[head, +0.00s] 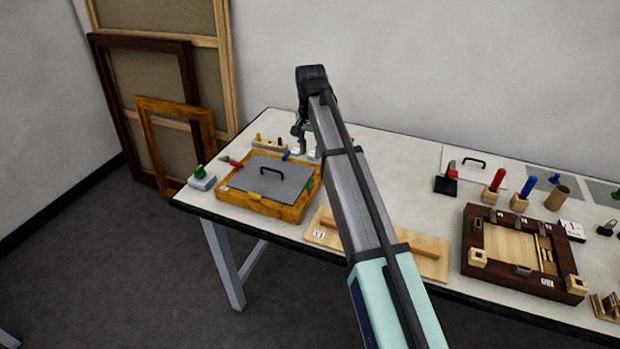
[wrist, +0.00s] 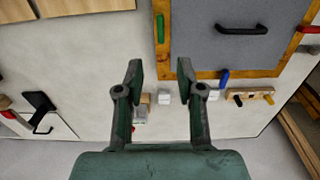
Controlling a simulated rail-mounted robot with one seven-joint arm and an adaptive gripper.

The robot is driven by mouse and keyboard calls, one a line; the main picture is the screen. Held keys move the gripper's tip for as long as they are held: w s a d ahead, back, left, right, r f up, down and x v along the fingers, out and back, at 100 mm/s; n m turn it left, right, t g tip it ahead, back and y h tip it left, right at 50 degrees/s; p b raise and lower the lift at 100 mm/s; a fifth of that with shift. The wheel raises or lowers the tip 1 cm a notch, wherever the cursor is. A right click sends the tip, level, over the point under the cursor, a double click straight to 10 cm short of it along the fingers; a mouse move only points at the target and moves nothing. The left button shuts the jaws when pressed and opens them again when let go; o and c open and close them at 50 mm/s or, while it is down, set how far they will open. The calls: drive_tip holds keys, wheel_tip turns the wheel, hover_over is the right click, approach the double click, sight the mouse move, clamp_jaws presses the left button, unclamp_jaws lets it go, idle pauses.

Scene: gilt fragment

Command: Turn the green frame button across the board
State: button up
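A wooden frame (head: 283,211) lies flat at the left end of the table with a grey board (head: 272,182) and its black handle (head: 277,170) inside. The green button (head: 310,184) sits on the frame's right-hand bar. In the wrist view the green button (wrist: 160,28) lies lengthwise along the bar, beside the board rather than across it. My gripper (wrist: 160,70) is open, with nothing between its fingers. It is over the table just outside the frame, near the bar carrying the green button. The head view shows it partly behind my arm.
A blue button (wrist: 224,77), a red one (wrist: 308,29) and a yellow one (head: 254,196) are around the frame. A small wooden rack (head: 269,144) stands behind it. Small pale blocks (wrist: 165,97) lie below my gripper. A wooden panel (head: 325,235) lies to the frame's right.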

sight(310, 182)
wheel_tip(310, 182, down, 12)
drive_tip(key=p, duration=0.3)
drive_tip(key=shift+f, duration=0.25)
clamp_jaws()
